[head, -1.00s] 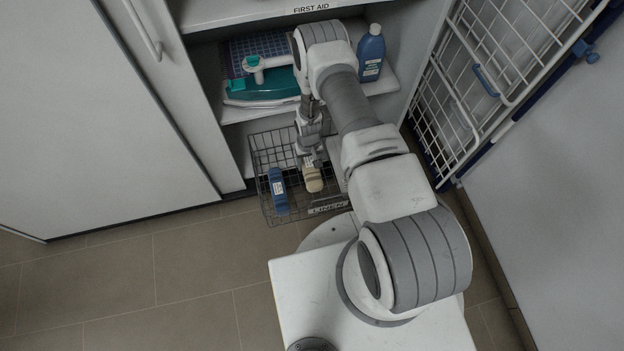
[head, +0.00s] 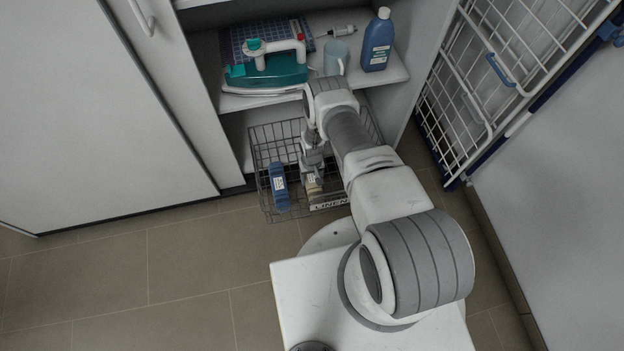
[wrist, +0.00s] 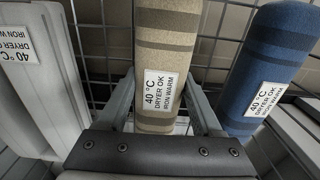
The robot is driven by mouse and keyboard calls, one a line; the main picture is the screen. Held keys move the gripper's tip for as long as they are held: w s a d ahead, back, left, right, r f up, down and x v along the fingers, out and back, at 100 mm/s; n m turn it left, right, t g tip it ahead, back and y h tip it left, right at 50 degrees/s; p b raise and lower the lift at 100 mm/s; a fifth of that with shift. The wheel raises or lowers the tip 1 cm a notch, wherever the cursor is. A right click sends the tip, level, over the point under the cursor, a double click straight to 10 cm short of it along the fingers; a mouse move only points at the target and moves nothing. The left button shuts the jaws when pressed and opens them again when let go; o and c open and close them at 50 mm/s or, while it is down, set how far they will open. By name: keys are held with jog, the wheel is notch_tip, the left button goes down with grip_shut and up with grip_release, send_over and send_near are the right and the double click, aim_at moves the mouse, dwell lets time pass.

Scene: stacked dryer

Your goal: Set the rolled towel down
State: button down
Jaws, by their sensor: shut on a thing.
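The rolled towel is beige with darker bands and a white care label. It fills the middle of the wrist view (wrist: 168,65) and shows small in the head view (head: 314,188). My gripper (wrist: 165,110) is shut on it, one finger on each side. In the head view my gripper (head: 312,172) reaches down into the wire basket marked LINEN (head: 262,160). Whether the beige towel touches the basket floor is hidden.
Above the basket, a shelf (head: 395,78) holds a teal iron (head: 268,72), a light blue mug (head: 335,58) and a blue bottle (head: 377,42). A white wire rack (head: 500,70) stands at the right.

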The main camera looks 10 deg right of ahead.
jog(key=shift+c, duration=0.2)
grip_release()
